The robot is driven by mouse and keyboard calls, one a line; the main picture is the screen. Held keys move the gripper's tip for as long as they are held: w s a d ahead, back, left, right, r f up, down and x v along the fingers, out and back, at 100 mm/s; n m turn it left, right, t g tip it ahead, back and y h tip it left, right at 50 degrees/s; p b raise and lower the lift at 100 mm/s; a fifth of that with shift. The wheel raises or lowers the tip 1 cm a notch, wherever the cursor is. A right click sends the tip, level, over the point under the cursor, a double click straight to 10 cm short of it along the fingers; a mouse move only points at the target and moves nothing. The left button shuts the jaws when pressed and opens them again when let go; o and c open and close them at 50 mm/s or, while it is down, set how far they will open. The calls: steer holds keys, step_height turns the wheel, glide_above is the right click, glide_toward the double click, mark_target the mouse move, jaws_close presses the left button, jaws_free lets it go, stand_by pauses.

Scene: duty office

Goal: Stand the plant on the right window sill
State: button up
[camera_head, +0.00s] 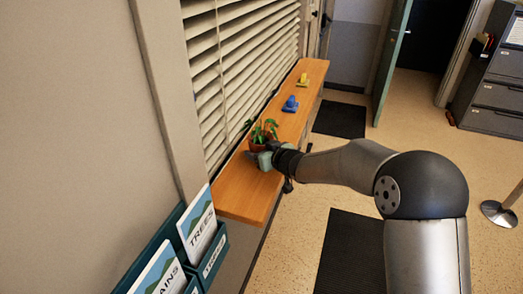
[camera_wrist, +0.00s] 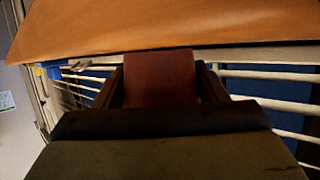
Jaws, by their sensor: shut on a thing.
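The plant (camera_head: 263,131) has green leaves in a reddish-brown pot. My gripper (camera_head: 263,157) is shut on the pot, with the pot (camera_wrist: 161,80) between its two fingers in the wrist view. The plant is upright at the near part of the orange wooden window sill (camera_head: 241,192). The sill (camera_wrist: 150,25) also fills the top of the wrist view, right by the pot's end. I cannot tell whether the pot touches the sill. The leaves are out of the wrist view.
A blue object (camera_head: 290,104) and a yellow object (camera_head: 303,80) stand farther along the sill. Slatted blinds (camera_head: 240,55) run along its left side. A teal leaflet rack (camera_head: 213,250) hangs near its front end. The sill is bare in front of the plant.

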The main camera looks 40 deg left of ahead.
steer(key=shift+r, duration=0.2)
steer(key=shift+f, duration=0.2)
steer(key=o, duration=0.9)
steer(key=shift+f, duration=0.15)
steer(key=o, duration=0.4)
steer(key=shift+r, duration=0.35)
steer(key=shift+s+d, duration=0.1)
steer(key=shift+d, duration=0.25)
steer(key=b+v, duration=0.1)
steer(key=v, duration=1)
steer(key=shift+s+d+r+b, duration=0.15)
steer(key=shift+b, duration=0.2)
